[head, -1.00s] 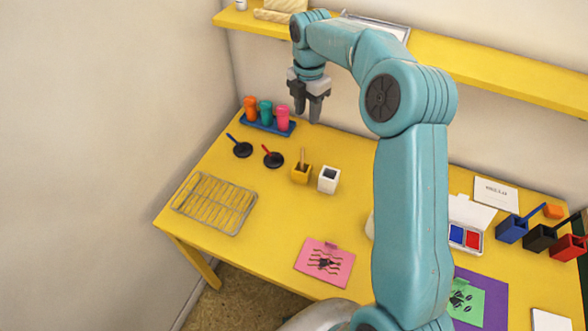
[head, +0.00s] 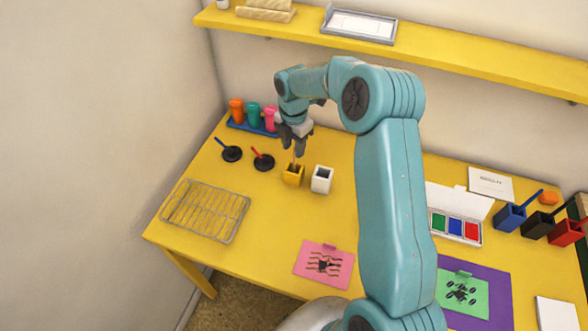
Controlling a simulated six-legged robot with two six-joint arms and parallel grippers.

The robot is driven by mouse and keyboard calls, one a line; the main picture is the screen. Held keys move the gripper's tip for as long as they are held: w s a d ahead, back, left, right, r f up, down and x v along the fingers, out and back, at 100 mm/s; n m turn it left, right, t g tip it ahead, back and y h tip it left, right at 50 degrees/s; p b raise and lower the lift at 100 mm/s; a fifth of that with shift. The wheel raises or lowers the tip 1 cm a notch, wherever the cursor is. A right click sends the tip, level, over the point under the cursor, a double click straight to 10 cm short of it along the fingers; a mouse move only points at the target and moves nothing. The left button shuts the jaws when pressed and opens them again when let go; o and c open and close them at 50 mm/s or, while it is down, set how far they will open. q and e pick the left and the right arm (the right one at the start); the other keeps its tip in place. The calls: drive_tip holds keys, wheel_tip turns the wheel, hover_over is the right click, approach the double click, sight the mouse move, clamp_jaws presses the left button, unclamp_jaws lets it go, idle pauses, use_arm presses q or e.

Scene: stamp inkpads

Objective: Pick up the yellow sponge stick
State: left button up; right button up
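The yellow sponge stick (head: 294,163) stands upright in a small yellow block-shaped pot (head: 292,178) on the yellow table, and only its thin handle shows above the rim. My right gripper (head: 293,151) points down over this pot, with its fingertips at the top of the handle. The two fingers look apart, with the handle's top between or just behind them; I cannot tell whether they touch it. The stick's lower end is hidden inside the pot. My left gripper is not in view.
A white pot (head: 321,180) stands close right of the yellow pot. Black round pads with a red stick (head: 264,161) and a blue stick (head: 231,153) lie left. A blue rack (head: 236,125) of coloured bottles is behind. A wire tray (head: 243,215) lies front left; a shelf (head: 460,57) runs above.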

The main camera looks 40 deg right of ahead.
sight(294, 156)
wheel_tip(294, 156, down, 5)
drive_tip(key=shift+d+r+p, duration=0.1)
drive_tip(key=shift+d+p, duration=0.05)
drive_tip(key=shift+p, duration=0.4)
drive_tip(key=shift+s+r, duration=0.2)
drive_tip(key=shift+c, duration=0.6)
drive_tip(key=shift+w+f, duration=0.1)
clamp_jaws()
